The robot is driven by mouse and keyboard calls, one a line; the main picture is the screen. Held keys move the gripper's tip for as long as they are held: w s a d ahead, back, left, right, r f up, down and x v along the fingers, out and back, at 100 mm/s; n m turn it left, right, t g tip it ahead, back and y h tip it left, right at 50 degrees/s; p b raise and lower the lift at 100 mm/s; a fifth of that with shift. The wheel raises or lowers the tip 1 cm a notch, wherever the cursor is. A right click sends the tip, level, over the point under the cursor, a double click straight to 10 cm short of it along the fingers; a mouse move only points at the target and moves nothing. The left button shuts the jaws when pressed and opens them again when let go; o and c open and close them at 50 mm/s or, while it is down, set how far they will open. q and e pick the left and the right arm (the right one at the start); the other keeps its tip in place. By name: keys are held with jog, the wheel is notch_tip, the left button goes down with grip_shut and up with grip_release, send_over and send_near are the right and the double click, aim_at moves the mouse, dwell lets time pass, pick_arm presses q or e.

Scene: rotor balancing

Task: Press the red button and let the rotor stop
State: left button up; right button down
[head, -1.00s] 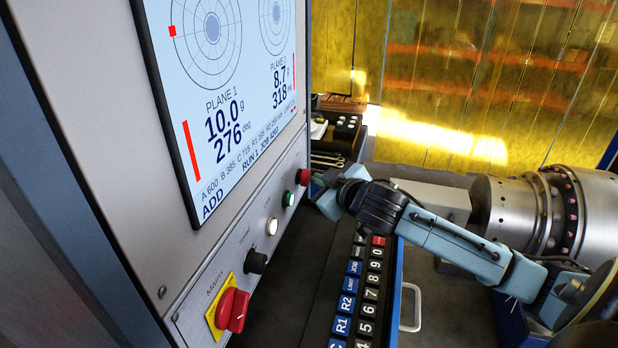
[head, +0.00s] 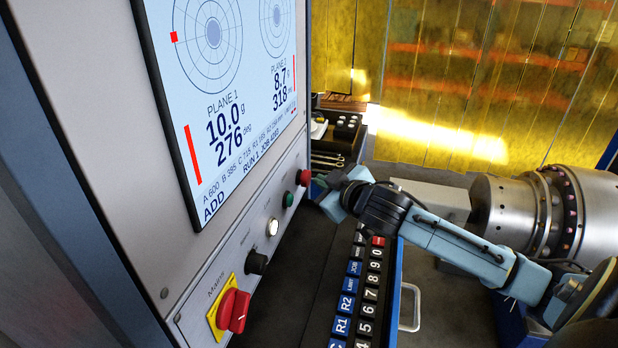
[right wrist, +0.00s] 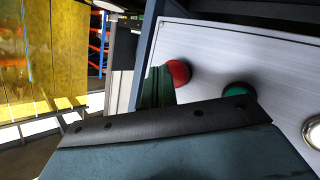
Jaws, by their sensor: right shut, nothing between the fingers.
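The red button (head: 304,177) sits at the far end of the control panel's row in the head view. It also shows in the right wrist view (right wrist: 180,72), just beyond my fingertips. My right gripper (head: 320,184) is shut and empty, its tips pointing at the red button from the right. In the right wrist view the dark green fingers (right wrist: 157,86) overlap the button's edge; I cannot tell whether they touch it. The steel rotor (head: 505,213) is at the right, partly behind my arm; whether it turns cannot be seen. My left gripper is out of view.
A green button (head: 288,199), a white button (head: 272,227), a black knob (head: 256,263) and a red mains switch (head: 234,310) line the panel. The screen (head: 220,140) shows readings above. A tray of labelled blocks (head: 345,305) lies below. Yellow curtains (head: 450,90) hang behind.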

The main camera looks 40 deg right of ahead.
jog(key=shift+s+d, duration=0.2)
jog(key=shift+s, duration=0.05)
jog(key=s+d, duration=0.1)
jog(key=s, duration=0.1)
jog(key=s+d+p, duration=0.1)
jog(key=s+d, duration=0.1)
dwell(0.5)
dwell(0.6)
